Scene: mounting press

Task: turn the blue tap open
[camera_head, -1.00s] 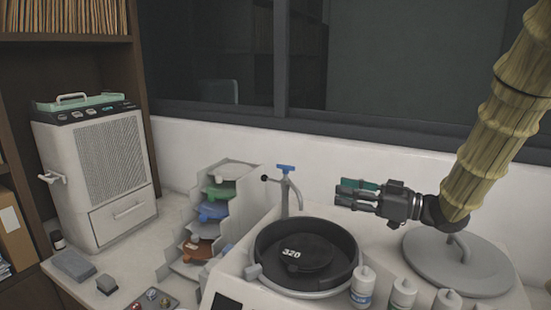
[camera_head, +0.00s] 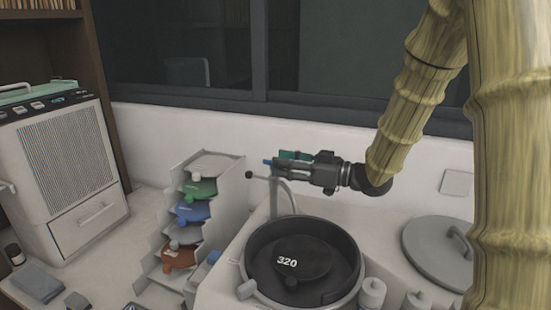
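The blue tap (camera_head: 267,161) shows only as a small blue end just left of my fingertips; the rest of its handle is hidden by the gripper. Its grey curved spout and post (camera_head: 281,190) stand behind the round basin. My gripper (camera_head: 283,162) lies level, pointing left, at the height of the tap handle. A green pad shows on one dark finger. In this view I cannot tell whether the fingers touch the handle, or how wide they are apart.
The basin (camera_head: 258,244) holds a dark disc marked 320. A grey lid (camera_head: 432,254) lies at right, with white bottles (camera_head: 371,293) in front. A stepped rack (camera_head: 226,185) of coloured discs stands left, beside a white cabinet unit (camera_head: 75,170). A wall and window are behind.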

